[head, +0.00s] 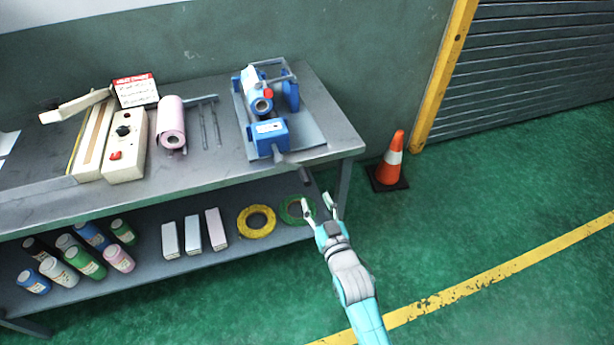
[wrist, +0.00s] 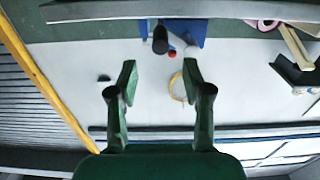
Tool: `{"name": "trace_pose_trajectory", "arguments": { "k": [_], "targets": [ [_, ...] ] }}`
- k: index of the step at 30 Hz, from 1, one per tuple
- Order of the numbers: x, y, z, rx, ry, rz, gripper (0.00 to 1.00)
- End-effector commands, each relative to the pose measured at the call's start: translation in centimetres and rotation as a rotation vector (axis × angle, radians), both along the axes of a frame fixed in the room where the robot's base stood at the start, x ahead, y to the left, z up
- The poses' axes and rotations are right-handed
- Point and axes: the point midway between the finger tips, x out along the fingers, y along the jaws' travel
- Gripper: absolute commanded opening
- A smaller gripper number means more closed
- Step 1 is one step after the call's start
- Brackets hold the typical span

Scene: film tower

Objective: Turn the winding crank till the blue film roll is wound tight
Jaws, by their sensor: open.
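The film winder (head: 310,130) stands at the right end of the steel bench, with blue end blocks and a grey base. The blue film roll (head: 252,82) lies along it, its pale core end facing me. I cannot tell how tight it is. The winding crank (head: 290,160) sticks out over the bench's front edge, with a dark handle (head: 305,176). The dark handle also shows in the wrist view (wrist: 160,40), beyond the fingertips. My gripper (head: 319,202) is open and empty, in front of the handle and apart from it. Both fingers show in the wrist view (wrist: 158,76).
A pink roll (head: 171,122), a control box (head: 125,145) and a sign (head: 135,90) are on the bench (head: 215,165). The lower shelf holds bottles, cartons, a yellow ring (head: 243,229) and a green ring (head: 286,213). An orange cone (head: 392,158) stands right of the bench.

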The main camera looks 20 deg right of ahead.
Motion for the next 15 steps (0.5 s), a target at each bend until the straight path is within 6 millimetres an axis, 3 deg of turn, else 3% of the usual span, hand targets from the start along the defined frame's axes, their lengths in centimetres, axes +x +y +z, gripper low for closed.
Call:
{"name": "trace_pose_trajectory", "arguments": {
  "k": [15],
  "targets": [
    [7.9, 0.0, 0.1, 0.0, -0.002, 0.0, 0.5]
  ]
}}
